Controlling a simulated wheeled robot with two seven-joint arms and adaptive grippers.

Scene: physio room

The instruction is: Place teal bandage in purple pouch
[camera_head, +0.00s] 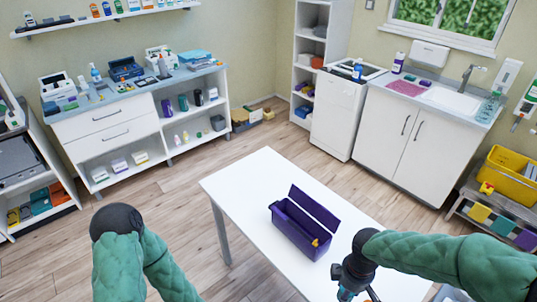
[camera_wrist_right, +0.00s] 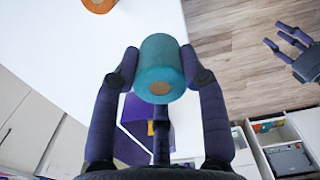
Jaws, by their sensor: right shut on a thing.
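The purple pouch (camera_head: 288,224) is an open, box-like case on the white table, with its lid raised along the far right side and a small yellow piece at its near end. My right gripper (camera_head: 350,287) is at the table's front, nearer to me than the pouch. In the right wrist view it (camera_wrist_right: 158,72) is shut on the teal bandage (camera_wrist_right: 160,60), a short roll with a brown core. The pouch (camera_wrist_right: 133,110) is partly hidden behind the fingers there. My left gripper (camera_wrist_right: 291,40) shows only in the wrist view, fingers spread and empty, over the floor.
An orange roll (camera_wrist_right: 98,4) lies on the table in the wrist view, cut by the top edge. Shelves (camera_head: 135,125) and a sink cabinet (camera_head: 415,130) stand beyond open floor.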

